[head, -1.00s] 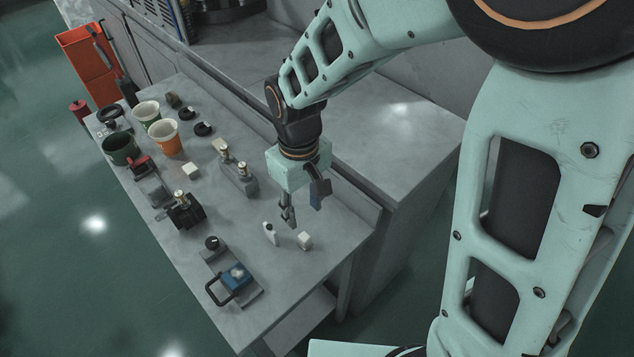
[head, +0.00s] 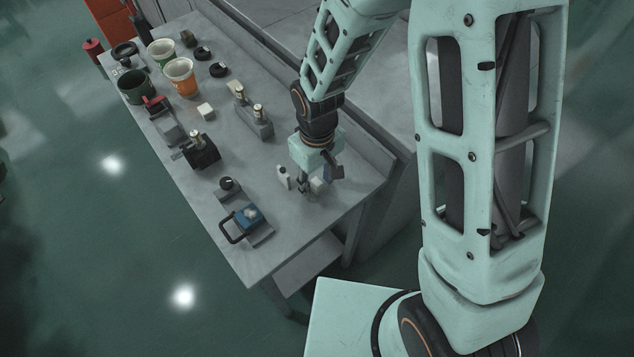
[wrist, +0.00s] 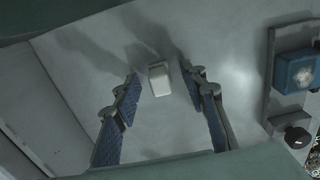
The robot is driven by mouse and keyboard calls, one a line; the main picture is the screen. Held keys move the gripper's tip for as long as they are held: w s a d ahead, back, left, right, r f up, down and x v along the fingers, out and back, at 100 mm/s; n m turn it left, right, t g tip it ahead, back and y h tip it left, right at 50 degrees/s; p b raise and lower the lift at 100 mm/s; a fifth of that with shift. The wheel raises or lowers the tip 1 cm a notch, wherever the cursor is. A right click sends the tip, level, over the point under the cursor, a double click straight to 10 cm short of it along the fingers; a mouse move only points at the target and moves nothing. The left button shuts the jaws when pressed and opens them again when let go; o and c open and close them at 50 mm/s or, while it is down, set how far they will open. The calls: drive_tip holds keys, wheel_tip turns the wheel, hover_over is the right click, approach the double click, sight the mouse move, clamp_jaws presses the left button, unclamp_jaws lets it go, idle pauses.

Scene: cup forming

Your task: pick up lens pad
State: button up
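A small white block (head: 317,184), which I take to be the lens pad, stands near the front right end of the grey workbench (head: 322,215). It also shows in the wrist view (wrist: 159,79), between the two blue-padded fingers. My gripper (head: 319,179) is low over the bench at the block, with one finger on each side. In the wrist view my gripper (wrist: 161,88) is open, with a clear gap between the block and both fingers. Part of the block is hidden by a finger in the head view.
A small white bottle (head: 283,177) stands just left of my gripper. A blue device with a black handle (head: 245,218) lies near the front edge. A black fixture (head: 203,152) and a two-post grey fixture (head: 250,116) stand farther back.

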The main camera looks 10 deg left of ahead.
drive_tip(key=shift+f, duration=0.1)
drive_tip(key=shift+c, duration=0.2)
drive_tip(key=c, duration=1)
drive_tip(key=shift+r, duration=0.75)
drive_tip(key=shift+s+a+r+b, duration=0.35)
drive_tip(key=shift+s+a+r, duration=0.7)
drive_tip(key=shift+a+r, duration=1)
drive_tip(key=shift+s+a+r+b, duration=0.3)
drive_tip(key=shift+s+a+r, duration=0.7)
drive_tip(key=shift+a+r, duration=1)
drive_tip(key=shift+s+a+r+b, duration=0.35)
drive_tip(key=shift+s+a+r, duration=0.7)
drive_tip(key=shift+a+r, duration=0.95)
drive_tip(key=shift+a+f, duration=0.25)
